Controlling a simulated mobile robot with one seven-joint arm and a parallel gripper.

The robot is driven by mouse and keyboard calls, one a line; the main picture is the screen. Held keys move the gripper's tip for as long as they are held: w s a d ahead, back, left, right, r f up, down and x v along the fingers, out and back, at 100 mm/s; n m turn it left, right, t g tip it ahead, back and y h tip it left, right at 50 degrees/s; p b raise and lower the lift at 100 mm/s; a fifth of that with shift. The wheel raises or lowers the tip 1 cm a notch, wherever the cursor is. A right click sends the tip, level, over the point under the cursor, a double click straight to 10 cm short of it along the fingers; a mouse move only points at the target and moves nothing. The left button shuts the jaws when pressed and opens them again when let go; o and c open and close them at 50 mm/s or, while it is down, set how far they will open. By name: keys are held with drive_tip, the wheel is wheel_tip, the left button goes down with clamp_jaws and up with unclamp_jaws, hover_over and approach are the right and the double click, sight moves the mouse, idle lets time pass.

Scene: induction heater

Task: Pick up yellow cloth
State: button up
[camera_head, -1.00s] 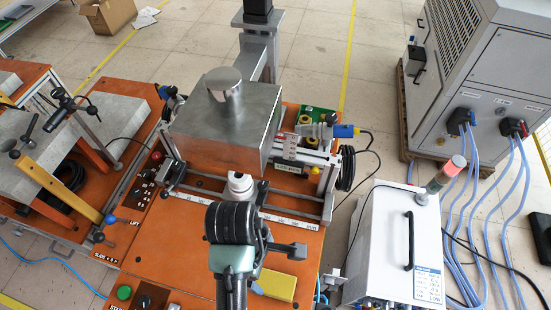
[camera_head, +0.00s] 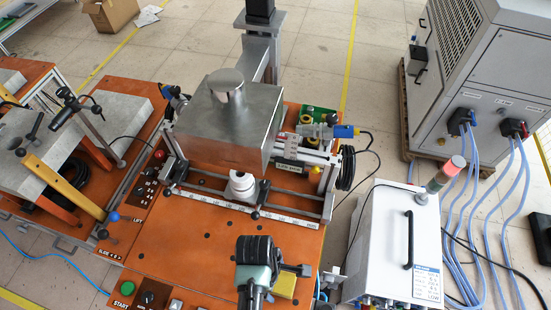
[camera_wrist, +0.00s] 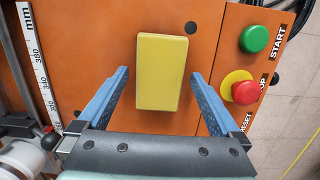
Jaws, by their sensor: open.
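The yellow cloth (camera_wrist: 161,73) is a flat rectangular yellow block on the orange bench top in the wrist view. In the head view only part of the yellow cloth (camera_head: 285,286) shows beside my wrist, at the bench's front right; my arm hides the rest. My gripper (camera_wrist: 159,82) is open, with one blue finger on each side of the cloth and a gap on both sides. It holds nothing. In the head view my gripper's fingers are hidden under the wrist.
Close to the cloth are a green start button (camera_wrist: 254,39) and a red stop button (camera_wrist: 245,92). A millimetre scale (camera_wrist: 38,70) runs along the other side. A steel box (camera_head: 228,125) stands behind on the bench. A white control box (camera_head: 391,240) stands to the right.

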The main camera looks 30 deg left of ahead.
drive_tip(key=shift+f, duration=0.1)
drive_tip(key=c, duration=1.2)
drive_tip(key=shift+c, duration=0.2)
wheel_tip(320, 180, up, 10)
drive_tip(key=shift+b, duration=0.45)
